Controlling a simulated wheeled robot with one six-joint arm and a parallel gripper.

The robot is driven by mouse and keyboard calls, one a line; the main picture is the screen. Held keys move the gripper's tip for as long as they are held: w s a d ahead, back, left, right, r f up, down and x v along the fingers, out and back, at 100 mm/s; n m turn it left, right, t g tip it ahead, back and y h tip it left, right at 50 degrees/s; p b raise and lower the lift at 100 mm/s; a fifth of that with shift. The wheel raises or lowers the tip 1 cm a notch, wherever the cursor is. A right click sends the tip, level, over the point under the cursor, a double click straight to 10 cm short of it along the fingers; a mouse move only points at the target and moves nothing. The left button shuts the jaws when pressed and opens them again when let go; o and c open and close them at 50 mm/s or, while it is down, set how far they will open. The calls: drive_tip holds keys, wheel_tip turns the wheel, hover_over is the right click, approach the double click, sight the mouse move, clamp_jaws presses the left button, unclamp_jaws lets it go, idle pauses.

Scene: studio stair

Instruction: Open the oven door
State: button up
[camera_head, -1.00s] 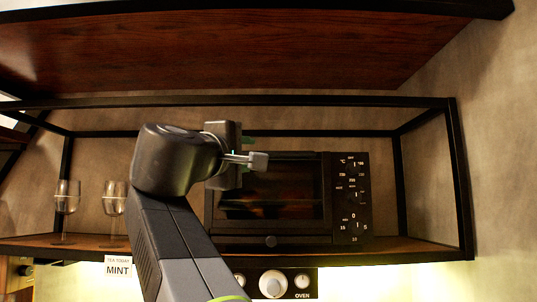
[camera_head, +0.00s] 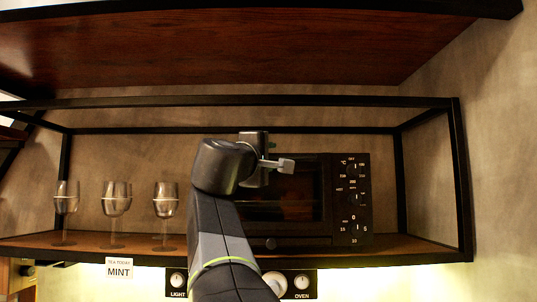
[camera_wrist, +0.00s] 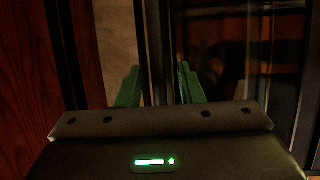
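The black oven (camera_head: 325,170) stands on the shelf right of centre, with its knob panel (camera_head: 353,200) on the right. Its dark glass door (camera_head: 290,208) looks shut. My gripper (camera_head: 270,160) is in front of the door's upper part and hides some of the oven's top left. In the wrist view my gripper (camera_wrist: 158,70) shows two green fingers spread apart. Dark upright bars and the glass (camera_wrist: 240,55) of the oven front appear beyond them. The door handle is not clear in either view, and I cannot tell whether the fingers touch the oven.
Several stemmed glasses, such as this one (camera_head: 116,200), stand on the shelf (camera_head: 80,243) left of my arm. A black frame (camera_head: 462,185) bounds the shelf at right. A wooden panel (camera_head: 220,55) hangs above. A MINT sign (camera_head: 119,270) and a control strip are below.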

clamp_jaws()
drive_tip(key=shift+s+f+b, duration=0.1)
drive_tip(key=shift+b, duration=0.25)
